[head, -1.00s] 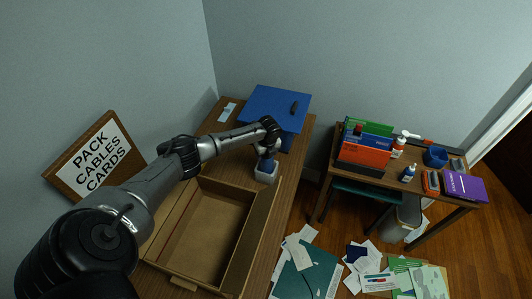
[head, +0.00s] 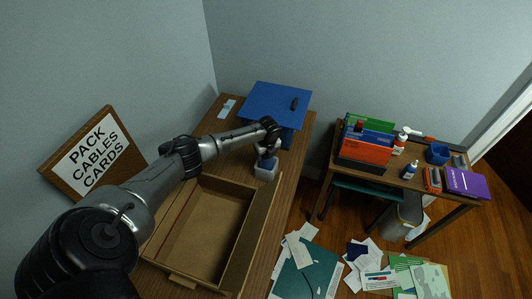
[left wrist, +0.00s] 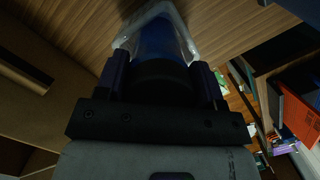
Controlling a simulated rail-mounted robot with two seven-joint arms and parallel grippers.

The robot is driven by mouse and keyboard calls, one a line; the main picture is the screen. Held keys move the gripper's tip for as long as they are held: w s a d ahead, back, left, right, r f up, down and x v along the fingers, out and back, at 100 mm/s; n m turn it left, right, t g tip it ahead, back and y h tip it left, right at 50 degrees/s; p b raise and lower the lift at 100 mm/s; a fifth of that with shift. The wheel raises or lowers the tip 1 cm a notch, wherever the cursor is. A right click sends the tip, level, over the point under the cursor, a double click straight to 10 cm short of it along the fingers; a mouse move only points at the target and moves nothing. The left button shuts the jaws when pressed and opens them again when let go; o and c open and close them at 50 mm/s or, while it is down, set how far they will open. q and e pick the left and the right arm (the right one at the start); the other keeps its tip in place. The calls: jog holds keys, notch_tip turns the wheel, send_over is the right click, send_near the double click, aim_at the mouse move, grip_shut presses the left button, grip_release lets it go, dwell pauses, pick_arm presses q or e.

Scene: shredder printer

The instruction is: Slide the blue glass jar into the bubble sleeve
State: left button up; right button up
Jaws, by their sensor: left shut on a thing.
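My left gripper (head: 267,160) points down over the desk, just in front of the blue box. It is shut on the blue glass jar, whose blue body (left wrist: 153,40) and dark lid show between the two fingers in the left wrist view. The pale bubble sleeve (head: 265,173) stands on the desk directly below the gripper. Its whitish rim (left wrist: 178,18) surrounds the jar's lower part in the left wrist view. The jar's bottom is hidden, so I cannot tell how deep it sits. My right gripper is not in view.
A blue box (head: 262,104) with a dark item on its lid stands behind the sleeve. An open cardboard box (head: 243,245) lies in front. A side table (head: 428,195) with folders and bottles stands to the right. Papers lie on the floor.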

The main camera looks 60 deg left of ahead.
pick_arm(q)
jog(key=shift+f+b, duration=0.75)
jog(key=shift+f, duration=0.4)
jog(key=o, duration=1.1)
jog(key=shift+r, duration=0.1)
jog(key=r, duration=0.4)
jog(key=d+r+p, duration=0.1)
jog(key=r, duration=0.3)
jog(key=r+p, duration=0.1)
jog(key=r, duration=0.3)
jog(key=shift+s+d, duration=0.1)
jog(key=shift+d, duration=0.3)
jog(key=shift+d+r, duration=0.15)
jog(key=shift+r, duration=0.6)
